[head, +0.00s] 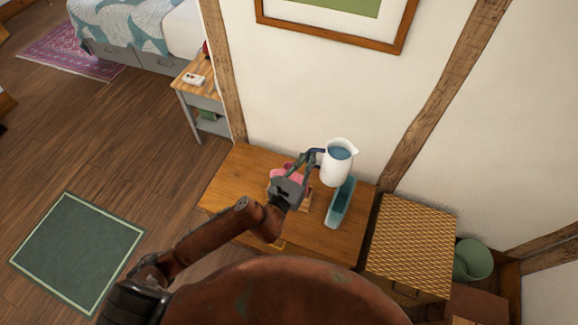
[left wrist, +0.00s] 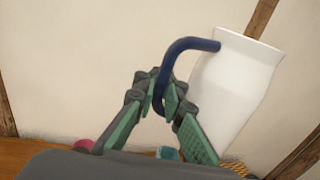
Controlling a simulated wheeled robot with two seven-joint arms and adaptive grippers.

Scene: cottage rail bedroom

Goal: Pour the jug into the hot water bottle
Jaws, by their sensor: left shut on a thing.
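A white jug (head: 335,170) with blue liquid inside is held above the wooden table, nearly upright in the head view. Its dark blue handle (left wrist: 185,44) and white body (left wrist: 232,95) show in the left wrist view. My left gripper (head: 314,160) is shut on the handle; its fingers (left wrist: 166,92) close around it. A pink thing (head: 280,171), perhaps the hot water bottle, is on the table, partly hidden behind my left gripper. A long teal thing (head: 341,203) lies below the jug. I cannot tell surely which is the bottle. My right gripper is out of view.
The wooden table (head: 228,188) stands against the wall, with bare top at its left. A woven-top cabinet (head: 411,232) and a green bin (head: 472,260) stand to its right. A nightstand (head: 201,96) and bed are farther back left. A green mat (head: 77,253) lies on open floor.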

